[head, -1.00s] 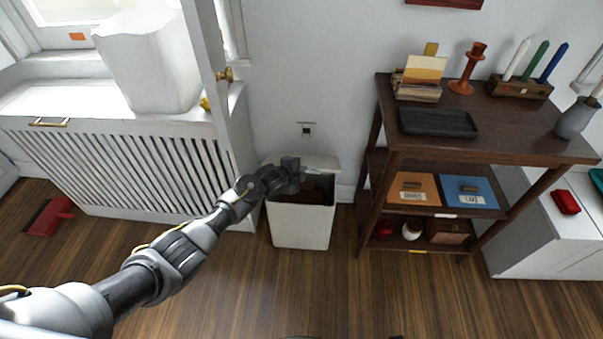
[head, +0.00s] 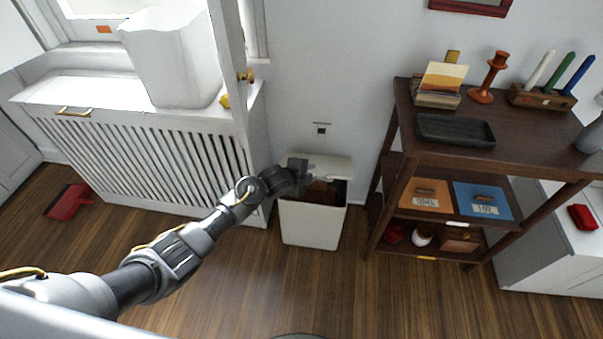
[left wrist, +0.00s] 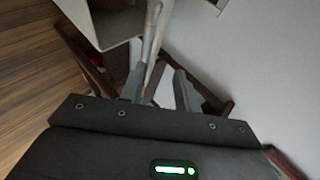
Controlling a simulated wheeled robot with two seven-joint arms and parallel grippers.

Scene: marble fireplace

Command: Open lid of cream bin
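The cream bin (head: 311,226) stands on the wood floor against the wall. Its lid (head: 333,167) is raised at the back, and the dark opening shows below it. My left gripper (head: 306,173) is at the left side of the lid, above the bin's opening. In the left wrist view the fingers (left wrist: 160,88) stand apart, with the lid's thin edge (left wrist: 152,32) running down beside the left finger. A gap shows on the other finger's side. The bin's pale wall and opening (left wrist: 118,22) show at the upper left. My right gripper is out of view.
A dark shelf unit (head: 448,158) stands right of the bin, holding books, candles and a tray. A slatted white radiator cover (head: 140,160) with a white container (head: 170,60) stands on the left. A red dustpan (head: 68,202) lies on the floor. The floor in front is clear.

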